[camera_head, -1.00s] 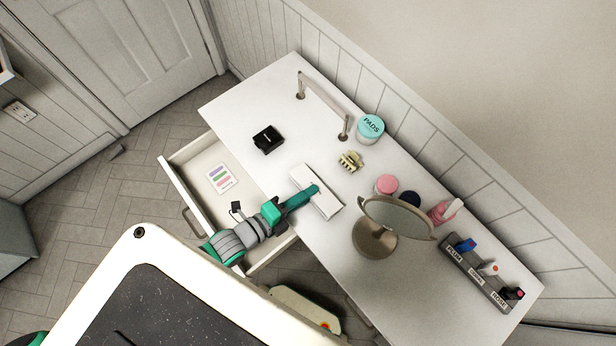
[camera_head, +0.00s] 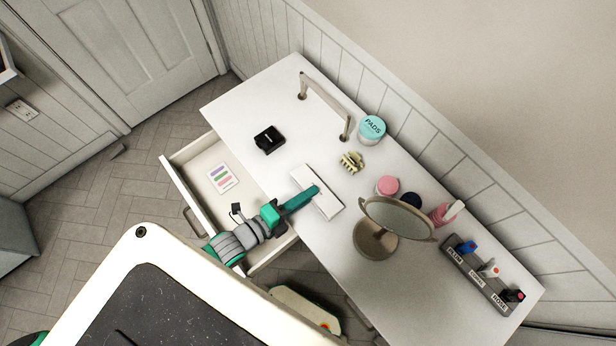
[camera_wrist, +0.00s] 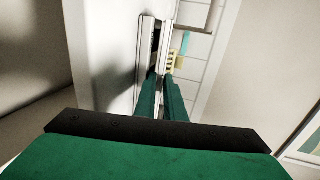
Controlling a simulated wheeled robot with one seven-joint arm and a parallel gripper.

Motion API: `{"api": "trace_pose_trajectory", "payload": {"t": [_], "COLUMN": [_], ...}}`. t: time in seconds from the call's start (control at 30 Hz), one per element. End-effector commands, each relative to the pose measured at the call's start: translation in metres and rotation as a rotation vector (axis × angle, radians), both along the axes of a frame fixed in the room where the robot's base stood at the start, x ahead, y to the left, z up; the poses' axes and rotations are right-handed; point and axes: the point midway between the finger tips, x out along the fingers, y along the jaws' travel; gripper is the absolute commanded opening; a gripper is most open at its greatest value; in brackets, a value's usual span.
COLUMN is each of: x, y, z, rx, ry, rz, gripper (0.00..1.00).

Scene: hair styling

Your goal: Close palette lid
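A white, flat, rectangular case, which looks like the palette (camera_head: 328,205), lies on the white table near its front edge. My gripper (camera_head: 314,190) reaches over it from the lower left, with its green fingers across the middle of the case. In the wrist view my gripper (camera_wrist: 160,78) shows two fingers close together, with nothing visible held between them. Their tips are at or just over the palette (camera_wrist: 168,50), which is seen nearly edge-on with a dark strip along it. I cannot tell the lid's exact angle or whether the fingers touch it.
A round mirror (camera_head: 398,218) stands right of the palette. A claw clip (camera_head: 351,161), pads jar (camera_head: 372,129) and pink-lidded jar (camera_head: 387,186) are behind. A black box (camera_head: 268,139) sits left. The open drawer (camera_head: 183,180) extends under my arm. A lipstick holder (camera_head: 475,275) stands right.

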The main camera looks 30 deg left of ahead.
Motion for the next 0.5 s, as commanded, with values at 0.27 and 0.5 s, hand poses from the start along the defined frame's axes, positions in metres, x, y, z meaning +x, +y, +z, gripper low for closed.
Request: {"api": "trace_pose_trajectory", "payload": {"t": [0.27,0.5], "x": [-0.038,-0.077], "y": [0.015,0.028], "z": [0.009,0.02], "rx": [0.004,0.003], "ry": [0.004,0.003], "rz": [0.004,0.002], "gripper": [0.09,0.09]}}
